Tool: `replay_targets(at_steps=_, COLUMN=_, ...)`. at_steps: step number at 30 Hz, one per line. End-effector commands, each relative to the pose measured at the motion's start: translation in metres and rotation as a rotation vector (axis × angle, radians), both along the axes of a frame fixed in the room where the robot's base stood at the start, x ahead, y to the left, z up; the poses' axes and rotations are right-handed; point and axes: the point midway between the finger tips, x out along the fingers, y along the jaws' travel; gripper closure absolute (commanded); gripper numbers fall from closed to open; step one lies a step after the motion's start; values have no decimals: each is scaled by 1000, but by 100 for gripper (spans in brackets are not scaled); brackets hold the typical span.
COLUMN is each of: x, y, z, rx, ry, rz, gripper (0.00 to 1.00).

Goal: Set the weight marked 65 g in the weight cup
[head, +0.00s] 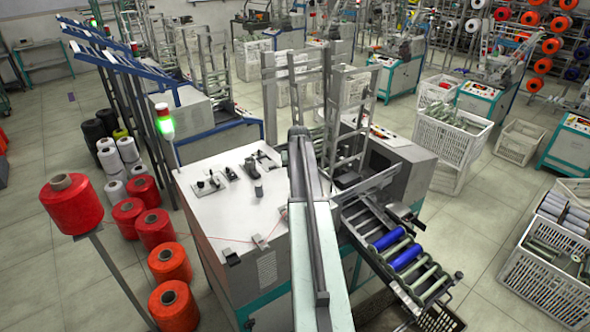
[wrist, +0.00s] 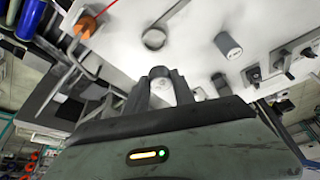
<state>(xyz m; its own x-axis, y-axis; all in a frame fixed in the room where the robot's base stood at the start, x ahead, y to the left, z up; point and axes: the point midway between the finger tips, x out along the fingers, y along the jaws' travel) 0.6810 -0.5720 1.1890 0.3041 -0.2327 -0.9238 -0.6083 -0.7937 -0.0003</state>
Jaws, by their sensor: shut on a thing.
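In the wrist view my gripper (wrist: 161,88) is closed around a small grey round-topped piece (wrist: 160,72), which looks like a weight. Its marking cannot be read. A round ring-like rim (wrist: 153,39), possibly the weight cup, lies on the pale machine top just beyond the fingertips, apart from the held piece. A grey cylinder (wrist: 228,44) stands on the machine top to the right of it; it also shows in the head view (head: 258,191). I see no readable mark on it. In the head view my arm hides my gripper and the held piece.
Several black knobs (wrist: 283,59) stand on the machine top (head: 205,232) at the right of the wrist view. An orange guide (wrist: 85,27) with a red thread is at the left. A rack with blue bobbins (head: 389,239) is beside the machine.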

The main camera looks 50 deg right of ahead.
Motion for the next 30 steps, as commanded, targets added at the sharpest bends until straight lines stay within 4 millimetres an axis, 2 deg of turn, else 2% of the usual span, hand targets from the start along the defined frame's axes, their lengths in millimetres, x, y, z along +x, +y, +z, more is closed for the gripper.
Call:
replay_targets(at_steps=8, x=-1, y=0, z=-12, rx=0, ry=0, rz=-1, gripper=100)
replay_targets(at_steps=23, x=-1, y=0, z=-80, rx=0, ry=0, rz=-1, gripper=100)
replay_targets(at_steps=24, x=0, y=0, z=-71, rx=0, ry=0, rz=-1, gripper=100)
replay_targets(at_steps=30, x=-1, y=1, z=-69, rx=0, ry=0, rz=-1, gripper=100)
